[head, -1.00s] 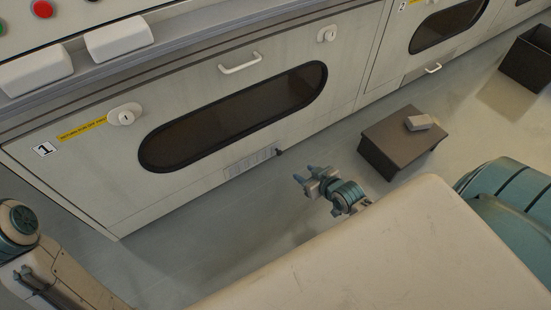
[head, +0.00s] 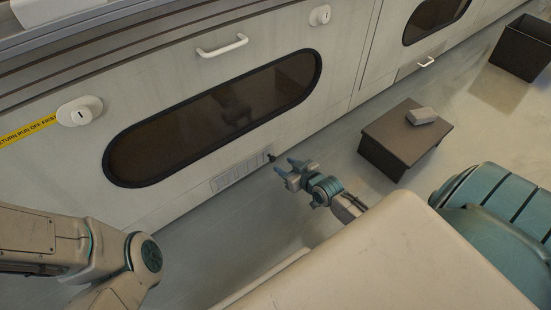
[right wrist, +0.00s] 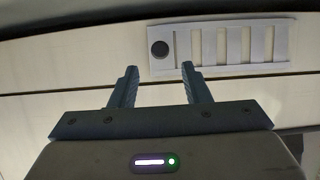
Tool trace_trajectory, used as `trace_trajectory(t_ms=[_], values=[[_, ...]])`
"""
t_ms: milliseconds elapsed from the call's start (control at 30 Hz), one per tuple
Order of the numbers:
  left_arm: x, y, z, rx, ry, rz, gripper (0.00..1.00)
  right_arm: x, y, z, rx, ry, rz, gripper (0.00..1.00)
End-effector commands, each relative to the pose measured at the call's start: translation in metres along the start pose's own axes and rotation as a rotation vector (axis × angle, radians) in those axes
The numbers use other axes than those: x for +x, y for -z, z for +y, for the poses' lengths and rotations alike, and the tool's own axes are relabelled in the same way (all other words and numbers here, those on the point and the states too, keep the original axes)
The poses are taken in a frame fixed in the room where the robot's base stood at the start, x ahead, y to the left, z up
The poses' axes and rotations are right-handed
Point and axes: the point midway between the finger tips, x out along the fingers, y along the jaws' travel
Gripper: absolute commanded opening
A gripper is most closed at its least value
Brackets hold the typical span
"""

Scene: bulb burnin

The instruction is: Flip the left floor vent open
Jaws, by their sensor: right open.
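The left floor vent (head: 240,170) is a pale slotted plate low on the near cabinet front, with a small dark knob (head: 271,156) at its right end in the head view. In the right wrist view the vent (right wrist: 233,44) lies at the upper right, its slats pale, with the round black knob (right wrist: 160,48) at its left end. My right gripper (head: 286,166) is open and empty, just short of the knob. In the right wrist view its fingertips (right wrist: 159,68) point toward the knob, one to each side of it, apparently not touching. My left gripper is out of view.
The cabinet has a dark oval window (head: 212,118), a white handle (head: 222,47) and round locks. A dark low stool (head: 390,150) with a grey block (head: 421,116) stands right of my right gripper. A dark bin (head: 520,48) stands farther back. Floor between is clear.

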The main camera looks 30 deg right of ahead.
Motion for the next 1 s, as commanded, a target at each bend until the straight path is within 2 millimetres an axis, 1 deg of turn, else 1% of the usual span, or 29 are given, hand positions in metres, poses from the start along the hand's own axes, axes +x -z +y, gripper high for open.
trace_trajectory(t_ms=[33,100,200,300,500,767,900,967,1000], values=[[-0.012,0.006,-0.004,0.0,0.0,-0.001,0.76,0.014,-0.005,0.0,0.002,0.0,0.004,0.43],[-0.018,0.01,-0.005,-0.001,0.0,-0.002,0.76,0.026,-0.005,0.0,0.002,0.0,0.003,0.43],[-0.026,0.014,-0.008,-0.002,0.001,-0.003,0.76,0.041,-0.004,-0.001,0.002,0.001,0.003,0.43],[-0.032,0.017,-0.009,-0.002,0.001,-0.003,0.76,0.052,-0.003,0.0,0.001,0.0,0.002,0.43],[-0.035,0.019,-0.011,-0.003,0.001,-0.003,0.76,0.061,-0.001,0.0,0.0,0.001,0.0,0.43],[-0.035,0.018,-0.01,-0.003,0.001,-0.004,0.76,0.061,0.0,-0.001,0.0,0.001,0.0,0.43],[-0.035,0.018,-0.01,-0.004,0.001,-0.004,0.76,0.061,0.0,-0.001,0.0,0.001,0.0,0.15],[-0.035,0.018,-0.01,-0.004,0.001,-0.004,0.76,0.061,0.0,-0.001,0.0,0.001,0.0,0.04],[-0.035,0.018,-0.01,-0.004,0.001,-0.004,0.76,0.061,0.0,-0.001,0.0,0.001,0.0,0.0]])
